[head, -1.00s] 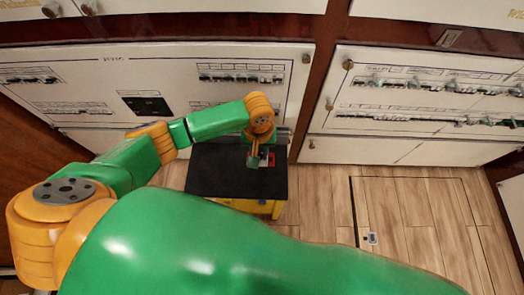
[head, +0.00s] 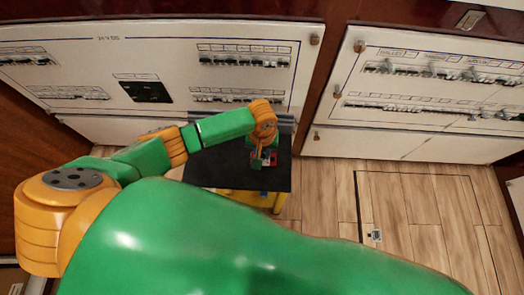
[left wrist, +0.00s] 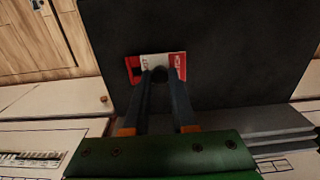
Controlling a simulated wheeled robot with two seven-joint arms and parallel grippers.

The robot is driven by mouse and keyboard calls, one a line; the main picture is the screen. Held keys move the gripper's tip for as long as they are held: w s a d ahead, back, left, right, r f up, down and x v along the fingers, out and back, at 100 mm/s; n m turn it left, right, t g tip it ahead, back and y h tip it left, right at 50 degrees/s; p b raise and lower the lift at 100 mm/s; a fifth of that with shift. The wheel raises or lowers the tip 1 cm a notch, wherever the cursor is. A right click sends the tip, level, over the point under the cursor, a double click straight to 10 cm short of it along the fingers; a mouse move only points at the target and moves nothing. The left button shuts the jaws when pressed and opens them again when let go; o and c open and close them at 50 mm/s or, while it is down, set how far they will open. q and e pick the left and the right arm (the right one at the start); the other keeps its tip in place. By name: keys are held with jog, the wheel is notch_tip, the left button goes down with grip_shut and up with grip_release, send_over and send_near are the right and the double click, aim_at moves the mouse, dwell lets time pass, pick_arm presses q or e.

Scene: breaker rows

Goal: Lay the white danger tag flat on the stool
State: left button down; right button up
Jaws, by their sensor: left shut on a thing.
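The danger tag (left wrist: 149,66) is a small flat white card with red ends. In the left wrist view it lies across the tips of my left gripper (left wrist: 161,76), which is shut on it. The black stool top (left wrist: 220,45) is right behind the tag, and the tag looks roughly parallel to it. I cannot tell whether they touch. In the head view my left gripper (head: 261,160) points down over the right part of the stool (head: 225,170), with a bit of the red tag (head: 272,159) showing beside it. My right gripper is not in view.
White breaker panels (head: 150,75) stand behind the stool, with another panel (head: 430,95) to the right. Grey metal (left wrist: 275,125) runs along one stool edge. The rest of the stool top is bare. Wooden floor (head: 410,200) is open to the right.

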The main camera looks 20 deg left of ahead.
pick_arm(q)
jog(key=shift+f+b, duration=0.35)
jog(key=shift+f, duration=0.2)
jog(key=c, duration=0.7)
grip_release()
jog(key=shift+o, duration=0.2)
notch_tip(320, 180, up, 7)
jog(key=p, duration=0.3)
jog(key=shift+f, duration=0.15)
jog(key=shift+r, duration=0.25)
jog(key=shift+s+f, duration=0.1)
jog(key=shift+s, duration=0.05)
